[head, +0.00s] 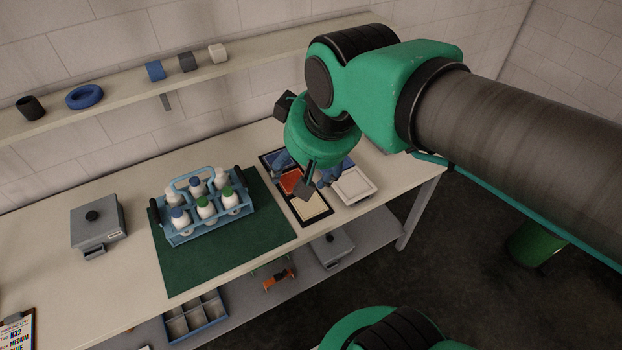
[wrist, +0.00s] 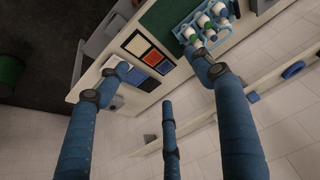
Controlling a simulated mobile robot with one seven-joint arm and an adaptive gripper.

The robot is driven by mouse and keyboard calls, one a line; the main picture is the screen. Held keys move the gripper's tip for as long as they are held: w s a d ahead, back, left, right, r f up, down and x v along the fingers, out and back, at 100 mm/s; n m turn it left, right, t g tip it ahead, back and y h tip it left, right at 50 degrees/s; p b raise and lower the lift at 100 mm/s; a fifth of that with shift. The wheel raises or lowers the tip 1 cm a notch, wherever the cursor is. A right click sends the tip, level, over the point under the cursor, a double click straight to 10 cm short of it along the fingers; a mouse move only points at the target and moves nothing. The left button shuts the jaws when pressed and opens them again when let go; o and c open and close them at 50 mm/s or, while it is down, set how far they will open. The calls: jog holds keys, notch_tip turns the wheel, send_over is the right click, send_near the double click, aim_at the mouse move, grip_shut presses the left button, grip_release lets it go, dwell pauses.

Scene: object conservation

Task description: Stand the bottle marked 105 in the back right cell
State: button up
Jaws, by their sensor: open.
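A light-blue rack (head: 180,238) with a carrying handle stands on the green mat (head: 190,272). It holds several white bottles. I cannot read the number 105 on any bottle. My gripper (head: 304,177) is open and empty, right of the rack, near the coloured panels. In the wrist view its three blue fingers (wrist: 160,76) are spread apart, and the rack (wrist: 217,43) shows at the top.
A dark-framed board (head: 318,217) with coloured panels and a white tray (head: 352,187) lie right of the mat. A grey box (head: 97,222) stands at left. A wall shelf (head: 125,92) holds a ring and small cylinders. A divided bin (head: 195,316) sits below the tabletop.

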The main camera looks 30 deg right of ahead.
jog(key=s, duration=0.1)
jog(key=s+f, duration=0.1)
jog(key=s, duration=0.2)
jog(key=shift+s+d+f, duration=0.15)
jog(key=shift+s+f, duration=0.05)
jog(key=shift+f, duration=0.1)
notch_tip(320, 180, down, 18)
jog(key=b, duration=1.8)
jog(key=shift+r, duration=0.1)
